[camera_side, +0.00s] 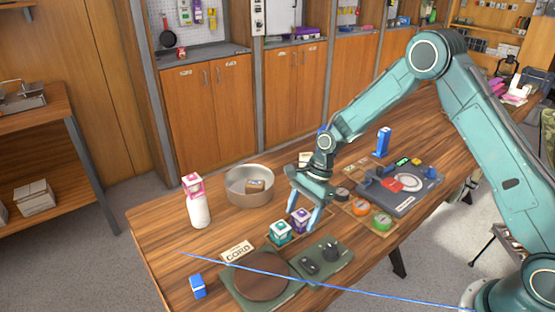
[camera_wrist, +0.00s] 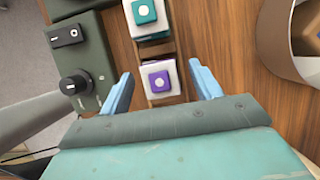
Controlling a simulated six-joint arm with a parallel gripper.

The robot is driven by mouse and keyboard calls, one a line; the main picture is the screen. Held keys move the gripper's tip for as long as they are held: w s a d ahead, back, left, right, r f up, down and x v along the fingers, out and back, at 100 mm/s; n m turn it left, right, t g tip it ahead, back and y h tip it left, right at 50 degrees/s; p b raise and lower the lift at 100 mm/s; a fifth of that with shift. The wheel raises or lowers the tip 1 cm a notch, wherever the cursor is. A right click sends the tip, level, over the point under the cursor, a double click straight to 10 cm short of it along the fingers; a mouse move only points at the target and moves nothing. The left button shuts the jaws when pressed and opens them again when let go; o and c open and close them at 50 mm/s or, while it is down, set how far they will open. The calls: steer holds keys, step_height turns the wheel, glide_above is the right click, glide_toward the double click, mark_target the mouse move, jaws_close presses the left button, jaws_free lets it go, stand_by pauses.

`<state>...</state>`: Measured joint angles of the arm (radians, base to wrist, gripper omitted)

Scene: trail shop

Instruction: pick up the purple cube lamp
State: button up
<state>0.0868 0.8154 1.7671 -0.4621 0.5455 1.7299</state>
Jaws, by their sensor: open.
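In the wrist view my gripper (camera_wrist: 162,90) has a gap on each side of the lamp. I cannot tell how low the fingertips are. A similar teal cube lamp (camera_side: 280,232) stands beside it, also in the wrist view (camera_wrist: 145,12).
A metal bowl (camera_side: 250,190) with a small box inside stands behind left. A green panel with a knob (camera_side: 327,258) lies in front, near a round wooden board (camera_side: 262,277). A white bottle (camera_side: 199,208) stands left.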

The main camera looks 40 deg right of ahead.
mark_target(302, 212)
steer(key=shift+a+f, duration=0.1)
steer(key=shift+f, duration=0.15)
stand_by(0.3)
steer(key=c, duration=1.1)
steer(key=shift+r, duration=0.1)
step_height(302, 212, up, 20)
stand_by(0.6)
